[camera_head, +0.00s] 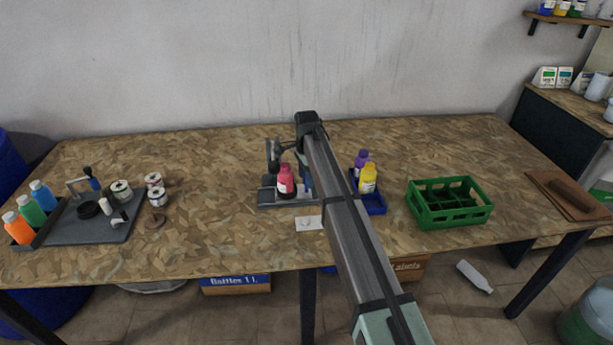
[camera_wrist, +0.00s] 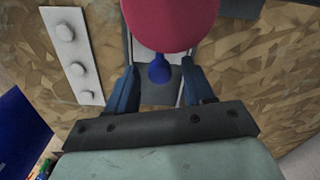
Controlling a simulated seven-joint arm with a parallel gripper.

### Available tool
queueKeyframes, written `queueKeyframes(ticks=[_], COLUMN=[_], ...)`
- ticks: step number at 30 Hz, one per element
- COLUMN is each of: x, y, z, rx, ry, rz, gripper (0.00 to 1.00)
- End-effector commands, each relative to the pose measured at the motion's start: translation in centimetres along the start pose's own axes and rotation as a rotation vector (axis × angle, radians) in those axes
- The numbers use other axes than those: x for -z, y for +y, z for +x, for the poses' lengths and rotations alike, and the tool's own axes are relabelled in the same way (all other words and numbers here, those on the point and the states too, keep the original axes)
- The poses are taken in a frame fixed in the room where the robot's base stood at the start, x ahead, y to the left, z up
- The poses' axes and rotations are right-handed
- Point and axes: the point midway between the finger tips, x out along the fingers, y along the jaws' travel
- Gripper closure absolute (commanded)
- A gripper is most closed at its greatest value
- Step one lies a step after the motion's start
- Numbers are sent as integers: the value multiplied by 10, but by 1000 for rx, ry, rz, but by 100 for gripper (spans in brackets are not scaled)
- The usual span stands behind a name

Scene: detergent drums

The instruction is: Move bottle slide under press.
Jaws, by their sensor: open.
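A red bottle (camera_head: 286,183) stands upright on the slide at the press (camera_head: 273,157), on a dark base (camera_head: 268,197) at the table's middle. The wrist view shows the bottle's red body (camera_wrist: 170,18) at the top, over the pale slide plate (camera_wrist: 151,62). A blue knob (camera_wrist: 159,72) sits at the near end of the slide. My gripper (camera_wrist: 160,88) is open, its blue fingers on either side of the knob with gaps showing. In the head view my arm hides part of the slide and most of the gripper.
A white panel with round buttons (camera_head: 309,223) lies in front of the press. A blue tray (camera_head: 374,204) with purple and yellow bottles stands right of my arm. A green crate (camera_head: 450,204) is further right. A dark tray of bottles (camera_head: 62,222) is at the left.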

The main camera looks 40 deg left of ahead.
Motion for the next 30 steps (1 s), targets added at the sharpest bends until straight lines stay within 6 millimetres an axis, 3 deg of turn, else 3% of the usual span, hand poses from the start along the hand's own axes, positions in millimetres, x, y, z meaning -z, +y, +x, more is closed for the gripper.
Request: queueKeyframes(ticks=[2,18,30], x=[0,0,-3], y=[0,0,-1], z=[0,0,0], rx=[0,0,0], ry=[0,0,0], rz=[0,0,-1], gripper=[50,100,100])
